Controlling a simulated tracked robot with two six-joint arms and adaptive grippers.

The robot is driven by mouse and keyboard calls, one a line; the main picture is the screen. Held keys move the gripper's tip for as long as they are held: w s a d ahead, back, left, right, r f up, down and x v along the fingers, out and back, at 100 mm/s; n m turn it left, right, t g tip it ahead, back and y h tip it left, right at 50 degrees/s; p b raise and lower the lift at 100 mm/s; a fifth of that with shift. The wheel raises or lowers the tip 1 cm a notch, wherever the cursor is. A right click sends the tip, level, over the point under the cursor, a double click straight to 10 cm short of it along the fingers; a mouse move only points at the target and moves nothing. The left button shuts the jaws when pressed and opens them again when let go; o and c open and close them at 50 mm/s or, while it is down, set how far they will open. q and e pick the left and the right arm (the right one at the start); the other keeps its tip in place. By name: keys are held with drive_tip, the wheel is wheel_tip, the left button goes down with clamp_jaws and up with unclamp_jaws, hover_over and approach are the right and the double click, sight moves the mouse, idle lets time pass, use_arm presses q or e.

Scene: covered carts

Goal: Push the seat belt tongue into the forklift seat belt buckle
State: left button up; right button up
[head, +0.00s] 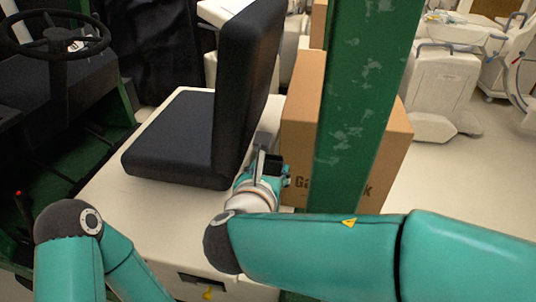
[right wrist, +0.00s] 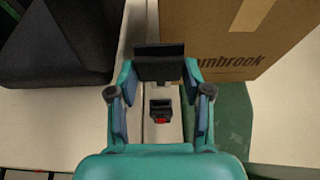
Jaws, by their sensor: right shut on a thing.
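My right gripper (right wrist: 158,72) has its fingers closed on a dark, flat piece, which I take to be the seat belt tongue (right wrist: 158,62). Its metal tip cannot be made out. The buckle (right wrist: 160,111), a small black block with a red button, shows between the fingers in the right wrist view, apart from the dark piece in the picture. In the head view my right gripper (head: 265,165) is beside the seat's right side, partly hidden by my own wrist. The buckle cannot be told for sure there. My left gripper is out of the picture; only its arm shows.
The black seat (head: 175,135) with its upright backrest (head: 250,75) stands on a cream base (head: 145,205). A cardboard box (head: 302,120) and a green post (head: 360,100) stand close to the right of my right gripper. A steering wheel (head: 55,40) is at the far left.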

drive_tip(key=shift+w+a, duration=0.1)
drive_tip(key=shift+a, duration=0.05)
drive_tip(key=shift+r, duration=0.1)
wheel_tip(320, 180, down, 6)
drive_tip(key=b, duration=0.5)
idle(0.4)
drive_tip(key=shift+f+b, duration=1.9)
drive_tip(key=shift+b, duration=0.15)
idle(1.4)
drive_tip(key=shift+r, duration=0.1)
